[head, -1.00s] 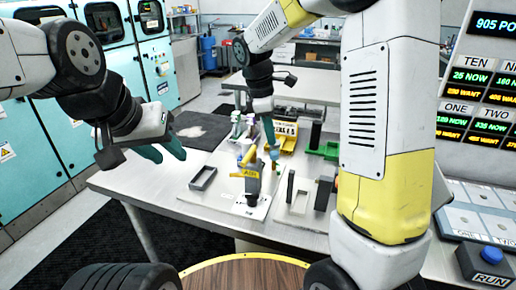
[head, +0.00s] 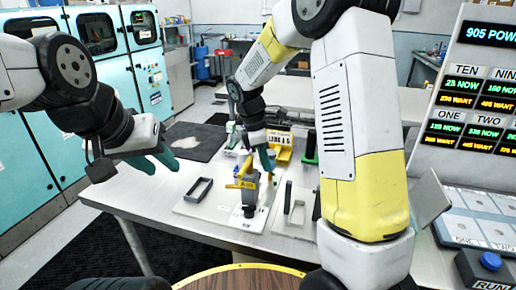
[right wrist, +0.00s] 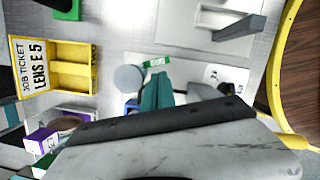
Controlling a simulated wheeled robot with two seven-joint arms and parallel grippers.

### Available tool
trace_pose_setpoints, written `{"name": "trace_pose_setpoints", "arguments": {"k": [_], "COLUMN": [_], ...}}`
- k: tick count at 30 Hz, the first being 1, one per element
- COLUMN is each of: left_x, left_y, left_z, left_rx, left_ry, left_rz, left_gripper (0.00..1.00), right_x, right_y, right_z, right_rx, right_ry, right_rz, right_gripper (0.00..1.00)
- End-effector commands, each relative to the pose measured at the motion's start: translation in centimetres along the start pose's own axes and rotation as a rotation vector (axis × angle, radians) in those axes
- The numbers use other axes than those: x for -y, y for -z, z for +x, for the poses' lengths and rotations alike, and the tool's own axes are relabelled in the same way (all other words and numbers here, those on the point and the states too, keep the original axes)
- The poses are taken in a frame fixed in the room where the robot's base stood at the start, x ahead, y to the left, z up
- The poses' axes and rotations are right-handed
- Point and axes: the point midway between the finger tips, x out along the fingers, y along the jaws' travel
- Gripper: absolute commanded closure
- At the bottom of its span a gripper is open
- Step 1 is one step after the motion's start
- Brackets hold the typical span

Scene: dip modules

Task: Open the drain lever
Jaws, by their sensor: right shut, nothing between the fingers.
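A yellow lever (head: 241,185) sits on a dark grey upright post (head: 250,188), which stands on a white plate (head: 247,222) on the table. I take it to be the drain lever; its label is too small to read. My right gripper (head: 268,160) reaches down just behind and right of it, fingers shut and empty; contact cannot be told. In the right wrist view its teal fingers (right wrist: 155,90) are together, with the dark post (right wrist: 208,92) beside them; the yellow lever is not clear there. My left gripper (head: 168,160) hangs over the table's left part, teal fingers apart and empty.
A yellow job-ticket tray (right wrist: 70,66), a purple-and-white box (right wrist: 40,141) and a green block (head: 310,148) are close by. The table's left front is clear.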

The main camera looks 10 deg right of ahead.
Motion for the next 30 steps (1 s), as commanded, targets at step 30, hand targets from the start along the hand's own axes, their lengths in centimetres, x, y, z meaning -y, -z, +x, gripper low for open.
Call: {"name": "trace_pose_setpoints", "arguments": {"k": [30], "left_x": [0.0], "left_y": [0.0], "left_z": [0.0], "left_rx": [0.0], "left_ry": [0.0], "left_rz": [0.0], "left_gripper": [0.64], "right_x": [0.1], "right_y": [-0.2], "right_z": [4.0], "right_rx": [0.0], "right_ry": [-0.012], "right_rz": [-0.051], "right_gripper": [1.0]}}
